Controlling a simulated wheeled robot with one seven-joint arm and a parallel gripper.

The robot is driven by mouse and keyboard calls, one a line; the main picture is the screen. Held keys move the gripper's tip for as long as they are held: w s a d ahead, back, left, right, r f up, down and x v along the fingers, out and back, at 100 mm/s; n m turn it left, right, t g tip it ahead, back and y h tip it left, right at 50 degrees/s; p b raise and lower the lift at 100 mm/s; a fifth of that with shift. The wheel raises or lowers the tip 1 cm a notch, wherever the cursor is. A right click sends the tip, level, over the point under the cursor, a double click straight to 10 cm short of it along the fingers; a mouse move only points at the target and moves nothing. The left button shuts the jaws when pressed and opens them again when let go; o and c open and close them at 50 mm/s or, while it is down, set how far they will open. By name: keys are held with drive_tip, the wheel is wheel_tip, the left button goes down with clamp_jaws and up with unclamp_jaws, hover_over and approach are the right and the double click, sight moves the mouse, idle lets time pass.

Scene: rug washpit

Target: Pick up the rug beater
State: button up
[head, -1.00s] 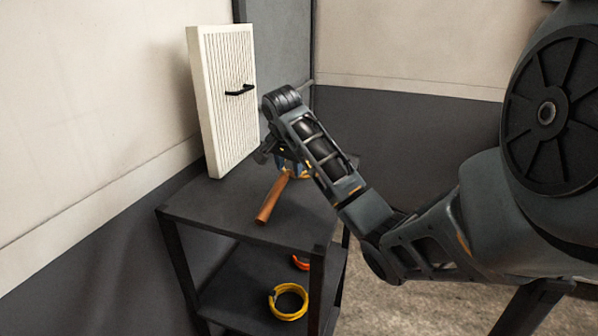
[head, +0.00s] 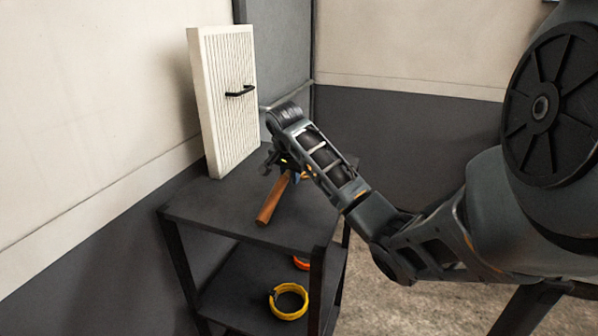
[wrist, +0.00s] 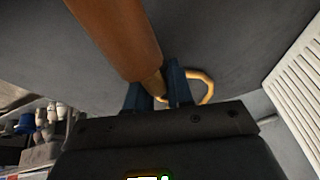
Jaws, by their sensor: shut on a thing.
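The rug beater has a brown wooden handle (head: 271,201) that shows on or just over the dark top shelf of the stand in the head view. In the wrist view its thick handle (wrist: 118,38) runs up and left, and a tan loop (wrist: 206,86) shows beyond the fingers. My gripper (wrist: 158,92) is shut on the beater's narrow part between handle and loop. In the head view my wrist hides most of the gripper and the loop. I cannot tell whether the beater is clear of the shelf.
A white ribbed panel (head: 224,105) with a black handle stands upright at the back of the dark stand (head: 215,212). The front left of the top is clear.

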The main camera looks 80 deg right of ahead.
drive_tip(key=shift+r, duration=0.15)
clamp_jaws()
drive_tip(key=shift+r+p, duration=0.9)
drive_tip(key=shift+p, duration=0.15)
wheel_tip(320, 180, up, 3)
drive_tip(key=p, duration=0.3)
drive_tip(key=shift+f, duration=0.1)
drive_tip(key=s+a+r, duration=0.3)
drive_tip(key=s+r, duration=0.3)
drive_tip(key=s, duration=0.5)
drive_tip(key=shift+a, duration=0.15)
drive_tip(key=shift+s, duration=0.1)
